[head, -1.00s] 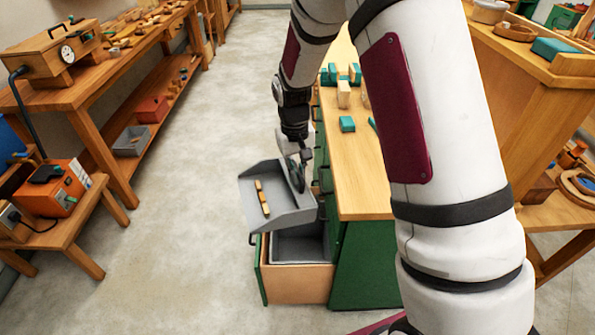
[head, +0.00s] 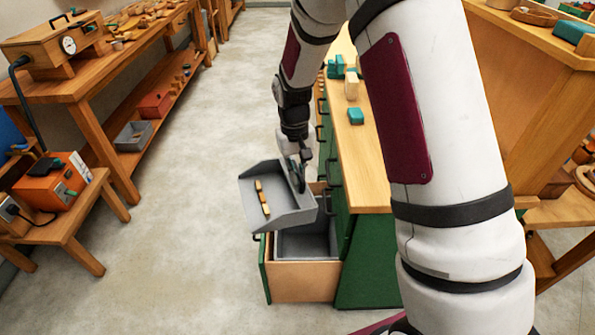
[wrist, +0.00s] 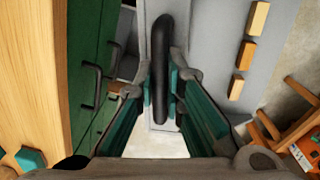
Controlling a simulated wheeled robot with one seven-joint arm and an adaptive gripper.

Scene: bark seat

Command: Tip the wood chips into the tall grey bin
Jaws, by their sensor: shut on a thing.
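A grey scoop (head: 290,215) with a flat floor and raised sides hangs in the air, and it also shows in the wrist view (wrist: 205,75). Its floor bears three wood chips (head: 262,197) in a row, clearer in the wrist view (wrist: 245,55). My gripper (wrist: 160,90) is shut on the scoop's black upright handle (wrist: 162,55); in the head view my gripper (head: 302,168) partly hides it. Below the scoop, a grey bin (head: 308,242) sits in a pulled-out, green-fronted drawer. The scoop hides part of its mouth.
The green cabinet (head: 368,260) with a wooden top stands right of the bin, close to my gripper. Small teal and wooden blocks (head: 355,116) lie on it. Left are a workbench (head: 85,85) and a low stool (head: 70,215) with an orange device. The floor between is clear.

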